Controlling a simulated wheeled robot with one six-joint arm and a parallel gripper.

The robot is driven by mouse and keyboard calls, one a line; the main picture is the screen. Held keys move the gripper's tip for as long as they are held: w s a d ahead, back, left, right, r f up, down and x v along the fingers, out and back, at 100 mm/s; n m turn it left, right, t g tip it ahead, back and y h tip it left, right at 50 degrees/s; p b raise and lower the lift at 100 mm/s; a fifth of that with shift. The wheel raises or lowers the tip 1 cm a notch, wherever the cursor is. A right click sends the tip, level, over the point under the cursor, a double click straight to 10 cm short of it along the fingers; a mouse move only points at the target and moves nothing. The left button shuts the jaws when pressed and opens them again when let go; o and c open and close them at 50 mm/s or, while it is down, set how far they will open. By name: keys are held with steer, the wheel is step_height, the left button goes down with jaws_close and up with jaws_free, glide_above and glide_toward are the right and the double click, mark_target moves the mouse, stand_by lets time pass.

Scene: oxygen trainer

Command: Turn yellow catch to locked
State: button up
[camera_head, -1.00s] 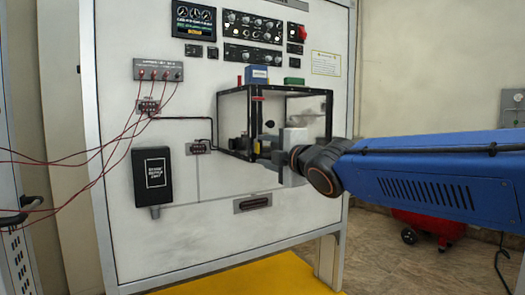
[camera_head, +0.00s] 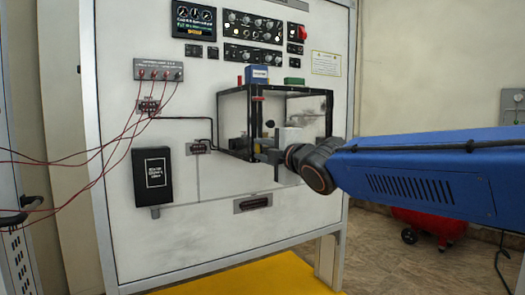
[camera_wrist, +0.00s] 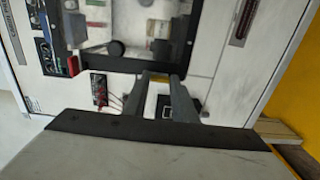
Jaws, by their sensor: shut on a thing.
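The black-framed clear box (camera_head: 234,90) is mounted on the white panel. My gripper (camera_head: 262,152) is at its lower front edge, reaching in from the right. In the wrist view the two fingers of my gripper (camera_wrist: 161,74) meet the box's black frame (camera_wrist: 112,64), with a narrow gap between them. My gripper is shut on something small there.
A blue block (camera_head: 257,75) and a green block (camera_head: 294,81) sit on top of the box. A black box (camera_head: 152,176) hangs at the lower left of the panel. Red cables (camera_head: 100,150) hang at the left. A yellow mat (camera_head: 235,278) lies below.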

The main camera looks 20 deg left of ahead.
steer(key=shift+m, duration=0.4)
steer(key=m, duration=0.3)
steer(key=shift+w+m, duration=0.1)
steer(key=shift+m, duration=0.3)
steer(key=m, duration=0.4)
steer(key=shift+d+f+m, duration=0.1)
steer(key=shift+f+m, duration=0.05)
steer(key=shift+m, duration=0.15)
steer(key=m, duration=0.8)
steer(key=shift+f, duration=0.15)
steer(key=shift+m, duration=0.4)
steer(key=o, duration=1)
steer(key=shift+o, duration=0.2)
